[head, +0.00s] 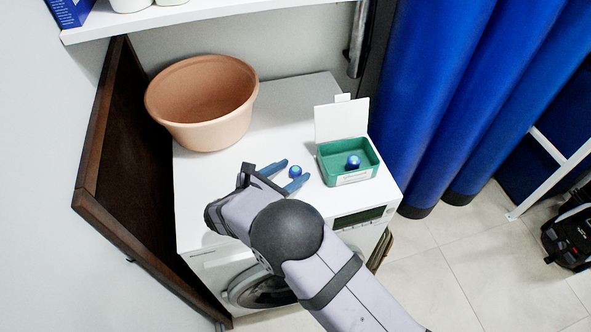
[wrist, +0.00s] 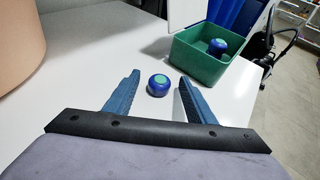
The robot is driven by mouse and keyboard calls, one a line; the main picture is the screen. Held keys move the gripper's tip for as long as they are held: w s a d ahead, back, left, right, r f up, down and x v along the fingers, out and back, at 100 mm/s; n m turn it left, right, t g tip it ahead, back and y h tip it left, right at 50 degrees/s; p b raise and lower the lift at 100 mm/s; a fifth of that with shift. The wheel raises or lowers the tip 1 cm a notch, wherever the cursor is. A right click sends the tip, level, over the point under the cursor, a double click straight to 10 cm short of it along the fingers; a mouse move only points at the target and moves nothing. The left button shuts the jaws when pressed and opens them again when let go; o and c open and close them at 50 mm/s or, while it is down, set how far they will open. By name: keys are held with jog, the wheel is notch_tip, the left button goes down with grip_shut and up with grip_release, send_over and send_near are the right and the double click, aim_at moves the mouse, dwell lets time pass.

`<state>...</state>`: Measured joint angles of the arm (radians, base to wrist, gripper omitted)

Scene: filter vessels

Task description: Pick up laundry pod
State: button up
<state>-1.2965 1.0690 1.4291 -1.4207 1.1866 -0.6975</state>
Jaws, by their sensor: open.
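A small round blue laundry pod with a green top (head: 295,171) lies on the white washing machine top. It also shows in the wrist view (wrist: 158,85), between and slightly beyond the tips of my gripper (wrist: 159,80). In the head view my gripper (head: 288,172) is open, with one blue finger on each side of the pod and apart from it. A second blue pod (head: 353,162) sits inside an open green box (head: 325,170) to the right. That pod also shows in the wrist view (wrist: 217,46).
A large peach tub (head: 200,135) stands at the back left of the machine top (head: 290,100). The box's white lid (head: 341,118) stands upright behind it. A brown wooden panel (head: 120,170) is at left, blue curtains (head: 430,90) at right, and a shelf (head: 200,12) above.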

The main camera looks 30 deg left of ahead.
jog(key=shift+c, duration=0.6)
jog(key=c, duration=1)
jog(key=shift+r, duration=0.1)
notch_tip(320, 180, up, 10)
jog(key=shift+f+b, duration=0.1)
jog(key=shift+b, duration=0.95)
